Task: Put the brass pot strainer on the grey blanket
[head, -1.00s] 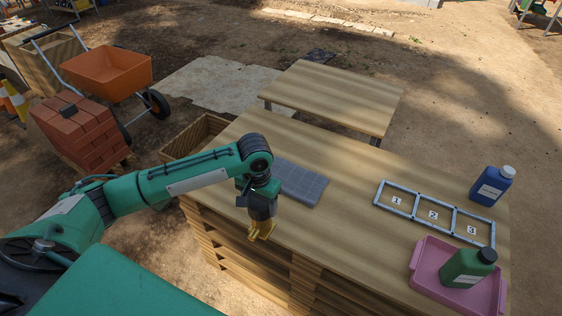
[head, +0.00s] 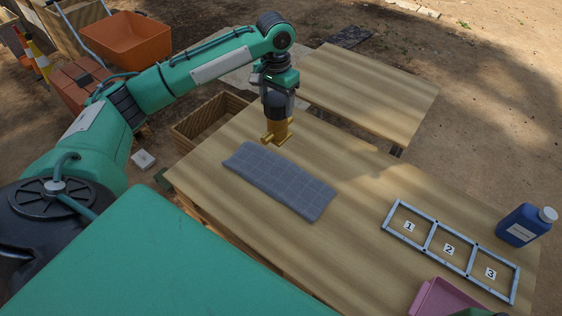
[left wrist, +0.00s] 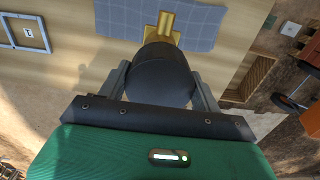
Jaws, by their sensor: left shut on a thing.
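The brass pot strainer (head: 278,131) has a dark upper body and a brass lower part with a side outlet. My left gripper (head: 279,98) is shut on its dark body and holds it upright. In the head view it shows just beyond the far edge of the grey blanket (head: 282,181), which lies flat on the wooden table. I cannot tell whether its base touches the tabletop. In the left wrist view the strainer's brass end (left wrist: 163,28) overlaps the blanket (left wrist: 205,18).
A numbered three-part frame (head: 448,248), a blue bottle (head: 520,227) and a pink tray (head: 440,300) are at the table's right. A second table (head: 370,90) stands behind and a wooden crate (head: 205,122) at left. The blanket is bare.

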